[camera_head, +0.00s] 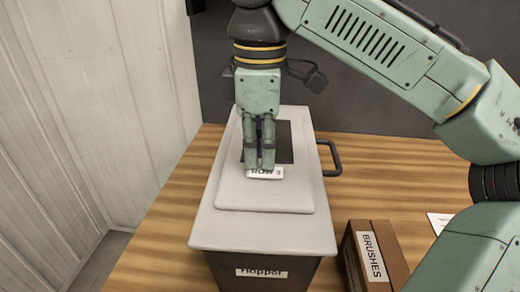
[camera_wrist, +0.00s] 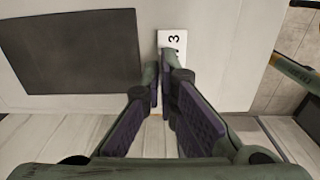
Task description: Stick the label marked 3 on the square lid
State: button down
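The white label marked 3 (camera_head: 265,174) is at my fingertips, over the front middle part of the pale square lid (camera_head: 266,200). Its top edge is hidden by my fingers. In the wrist view the label (camera_wrist: 174,42) shows its 3 sideways, just beyond the tips. My gripper (camera_head: 259,165) points down with its fingers drawn together; the wrist view shows only a narrow gap between the tips (camera_wrist: 162,85). It appears shut on the label's edge. The label looks close to the lid, but I cannot tell whether it touches.
The lid is on a dark box labelled Hopper (camera_head: 262,273), with a dark panel (camera_head: 284,137) behind the label and a black handle (camera_head: 331,158) on the right. A brown BRUSHES box (camera_head: 374,262) and a white paper (camera_head: 438,220) are on the wooden table. A pale wall stands left.

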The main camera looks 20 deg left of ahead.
jog(key=shift+f, duration=0.35)
dwell(0.6)
jog(key=c, duration=1.7)
grip_release()
jog(key=shift+r+p, duration=0.45)
jog(key=shift+r, duration=3.05)
